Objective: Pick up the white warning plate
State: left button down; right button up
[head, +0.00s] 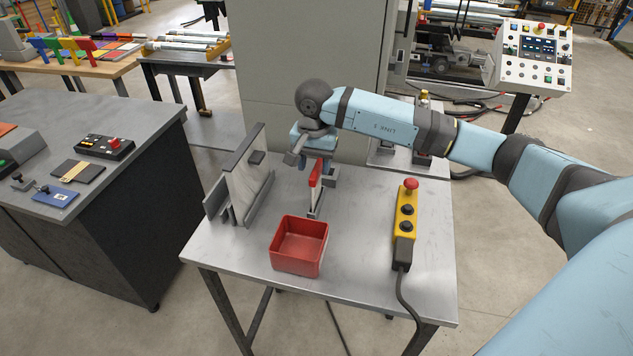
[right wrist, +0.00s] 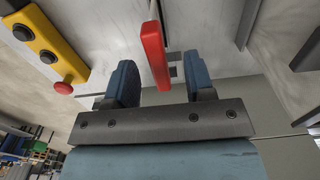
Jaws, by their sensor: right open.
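My left gripper is not in view.
A grey rack (head: 217,200) holding a pale panel stands to the left. A yellow pendant (head: 407,208) with a red button and cable lies to the right. A tall grey cabinet (head: 300,60) rises behind.

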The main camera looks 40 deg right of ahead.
aim_at(317, 168)
jog(key=f, duration=0.2)
jog(key=d+f+p, duration=0.1)
jog(key=shift+w+f, duration=0.15)
jog(key=shift+f, duration=0.85)
grip_shut()
jog(key=shift+r, duration=0.1)
